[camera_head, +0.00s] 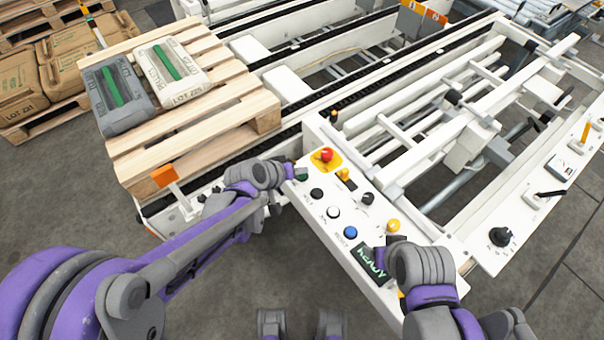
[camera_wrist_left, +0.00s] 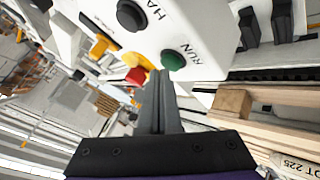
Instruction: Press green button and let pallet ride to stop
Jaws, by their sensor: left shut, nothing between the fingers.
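The green button (camera_wrist_left: 173,60), marked RUN, sits on the white control panel (camera_head: 325,200). In the head view it (camera_head: 302,177) is partly hidden by my left gripper (camera_head: 296,171), at the panel's upper left corner. In the left wrist view my left gripper (camera_wrist_left: 160,80) is shut and empty, its tips just beside the button; I cannot tell whether they touch it. The wooden pallet (camera_head: 235,112) is on the conveyor at the upper left, carrying a grey bag (camera_head: 108,108) and a white bag (camera_head: 157,62). My right gripper (camera_head: 388,258) is over the panel's lower end; its fingers are not clear.
A red button (camera_head: 326,155) on yellow is close to the green one. Black, white, blue (camera_head: 351,232) and yellow controls and a display (camera_head: 371,264) follow down the panel. An orange block (camera_head: 164,176) stands by the pallet's front corner. Brown sacks (camera_head: 70,50) are stacked at the far left.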

